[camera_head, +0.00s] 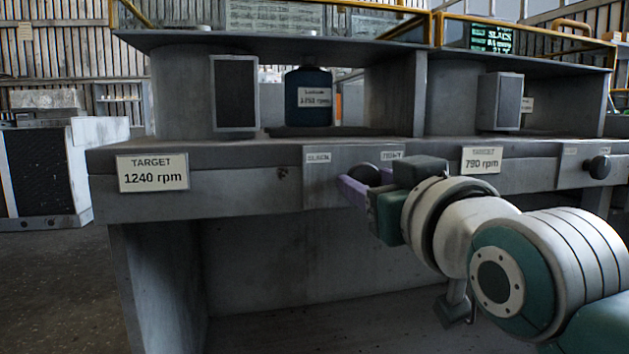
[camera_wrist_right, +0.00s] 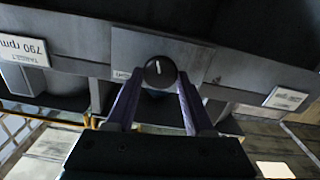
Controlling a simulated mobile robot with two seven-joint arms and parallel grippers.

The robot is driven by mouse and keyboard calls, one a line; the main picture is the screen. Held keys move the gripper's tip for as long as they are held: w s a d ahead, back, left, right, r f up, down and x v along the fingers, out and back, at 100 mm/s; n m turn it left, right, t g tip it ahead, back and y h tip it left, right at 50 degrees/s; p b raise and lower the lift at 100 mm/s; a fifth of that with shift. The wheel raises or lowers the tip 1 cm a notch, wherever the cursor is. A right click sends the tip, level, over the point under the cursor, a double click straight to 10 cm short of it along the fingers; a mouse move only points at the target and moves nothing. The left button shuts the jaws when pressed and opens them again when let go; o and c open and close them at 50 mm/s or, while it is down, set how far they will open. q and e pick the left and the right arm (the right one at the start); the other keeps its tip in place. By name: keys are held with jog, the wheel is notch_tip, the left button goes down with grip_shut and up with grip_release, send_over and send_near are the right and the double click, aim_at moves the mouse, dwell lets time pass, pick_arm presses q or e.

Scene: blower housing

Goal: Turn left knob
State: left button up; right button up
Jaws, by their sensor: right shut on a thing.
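The left knob (camera_head: 364,174) is a dark round knob on the bench's front panel, between a label reading "SLACK" and one that seems to read "TIGHT". My right gripper (camera_head: 366,183) has its purple fingers around this knob and is shut on it. In the right wrist view, which is upside down, the knob (camera_wrist_right: 160,71) sits between the two fingertips (camera_wrist_right: 158,80), with a short white mark on its face. Part of the knob is hidden by a finger in the head view. My left gripper is not in view.
A second dark knob (camera_head: 600,167) is on the panel at the right. Signs read "TARGET 1240 rpm" (camera_head: 153,173) and "TARGET 790 rpm" (camera_head: 481,160). A dark blue cylinder (camera_head: 308,97) with a readout label stands behind the bench edge. The space under the bench is open.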

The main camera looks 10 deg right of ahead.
grip_shut()
jog(key=m+p, duration=0.2)
jog(key=p, duration=0.1)
jog(key=shift+r+m, duration=0.2)
jog(key=shift+m, duration=0.2)
jog(key=m+p, duration=0.3)
jog(key=shift+f, duration=0.15)
jog(key=shift+m+p, duration=0.5)
jog(key=shift+m, duration=0.2)
jog(key=shift+f, duration=0.1)
